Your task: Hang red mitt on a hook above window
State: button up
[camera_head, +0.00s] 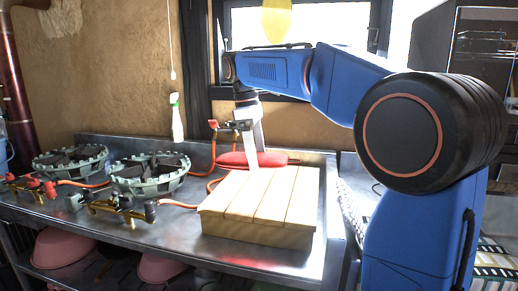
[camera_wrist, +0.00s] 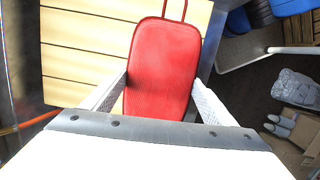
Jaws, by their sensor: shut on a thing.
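The red mitt (camera_head: 232,159) is a flat, rounded red pad with a thin red loop at one end. In the wrist view the mitt (camera_wrist: 163,60) lies between the two pale fingers of my gripper (camera_wrist: 160,95), which is shut on it. In the head view my gripper (camera_head: 250,148) points down at the back edge of the slatted wooden box and partly hides the mitt. I cannot tell whether the mitt touches the counter or box. The window (camera_head: 308,22) is behind my arm, its top cut off. No hook is clearly visible.
The slatted wooden box (camera_head: 262,196) stands on the metal counter (camera_head: 150,232). Two gas burners (camera_head: 150,174) with orange hoses are at left. A yellow item (camera_head: 276,20) hangs before the window. A white spray bottle (camera_head: 177,118) is against the clay wall (camera_head: 110,70).

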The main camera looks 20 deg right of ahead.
jog(key=w+d+r+n+t+h, duration=0.2)
jog(key=w+d+r+n+h, duration=0.3)
jog(key=d+r, duration=0.5)
jog(key=w+d+r+n+t+h, duration=0.2)
jog(key=w+d+r+n+h, duration=0.25)
jog(key=w+d+r, duration=0.4)
jog(key=s+d+r+n+t+h, duration=0.1)
jog(key=d+r+n+t, duration=0.3)
jog(key=r, duration=0.7)
jog(key=s+d+r+t+h, duration=0.1)
jog(key=s+d+r+t, duration=0.3)
jog(key=r, duration=0.6)
jog(key=w+d+r+n+t+h, duration=0.1)
jog(key=d+r+t, duration=0.1)
jog(key=d+r, duration=0.65)
jog(key=w+d, duration=0.2)
jog(key=w, duration=0.5)
jog(key=shift+r, duration=0.3)
jog(key=shift+w+d, duration=0.1)
jog(key=shift+w, duration=0.05)
